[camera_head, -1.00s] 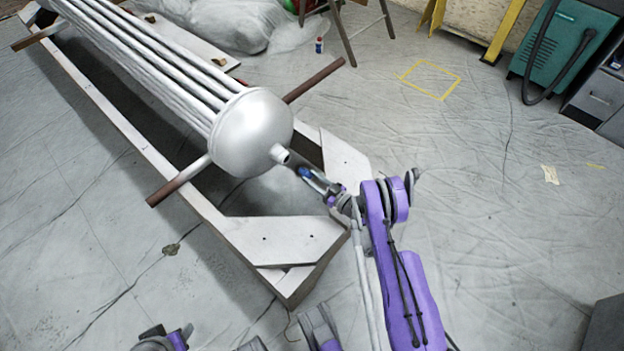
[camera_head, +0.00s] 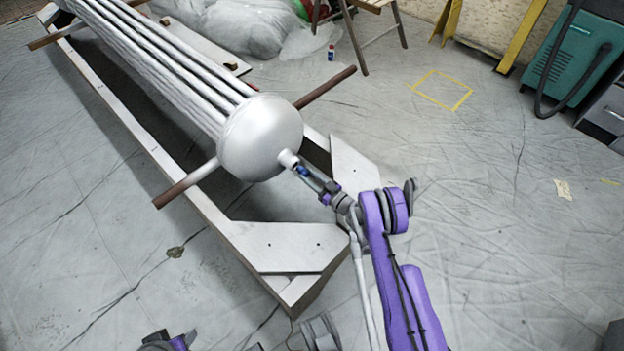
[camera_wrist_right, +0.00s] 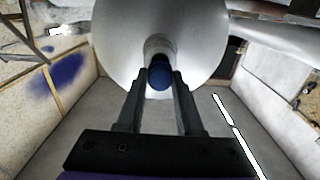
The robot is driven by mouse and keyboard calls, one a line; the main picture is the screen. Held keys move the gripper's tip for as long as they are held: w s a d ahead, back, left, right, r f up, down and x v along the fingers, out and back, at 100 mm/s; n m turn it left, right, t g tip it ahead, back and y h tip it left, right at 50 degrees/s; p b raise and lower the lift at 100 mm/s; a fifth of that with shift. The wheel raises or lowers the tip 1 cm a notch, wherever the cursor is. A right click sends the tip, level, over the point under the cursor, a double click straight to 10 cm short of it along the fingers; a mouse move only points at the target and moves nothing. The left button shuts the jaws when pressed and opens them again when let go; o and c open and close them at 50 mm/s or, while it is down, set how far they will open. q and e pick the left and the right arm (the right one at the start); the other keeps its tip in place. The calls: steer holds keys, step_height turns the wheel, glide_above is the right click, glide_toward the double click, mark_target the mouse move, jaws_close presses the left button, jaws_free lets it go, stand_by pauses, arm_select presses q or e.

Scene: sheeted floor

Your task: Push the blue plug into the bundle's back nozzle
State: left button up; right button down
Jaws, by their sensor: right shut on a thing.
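The silver tube bundle (camera_head: 180,78) ends in a domed cap (camera_head: 258,135), whose short back nozzle (camera_head: 288,158) points toward my right arm. My right gripper (camera_head: 305,171) is shut on the blue plug (camera_head: 302,169), right in front of the nozzle. In the right wrist view the plug (camera_wrist_right: 159,77) sits between the fingertips of my right gripper (camera_wrist_right: 160,76), in line with the nozzle's dark opening (camera_wrist_right: 158,46). The plug's front is at the nozzle mouth; I cannot tell whether it is inside.
The bundle rests in a long pale frame (camera_head: 275,240) with brown bars (camera_head: 328,87) sticking out on both sides. A teal machine (camera_head: 570,60) and a folding stool (camera_head: 365,20) stand at the back.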

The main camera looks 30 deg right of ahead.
steer(key=shift+w+a, duration=0.15)
steer(key=shift+w, duration=0.2)
stand_by(0.7)
steer(key=shift+b, duration=0.45)
steer(key=shift+b+x, duration=0.7)
steer(key=shift+x, duration=0.5)
stand_by(0.3)
steer(key=shift+c, duration=2.4)
jaws_free()
steer(key=shift+s, duration=0.1)
steer(key=p+v, duration=0.2)
steer(key=v, duration=0.8)
steer(key=shift+s, duration=0.3)
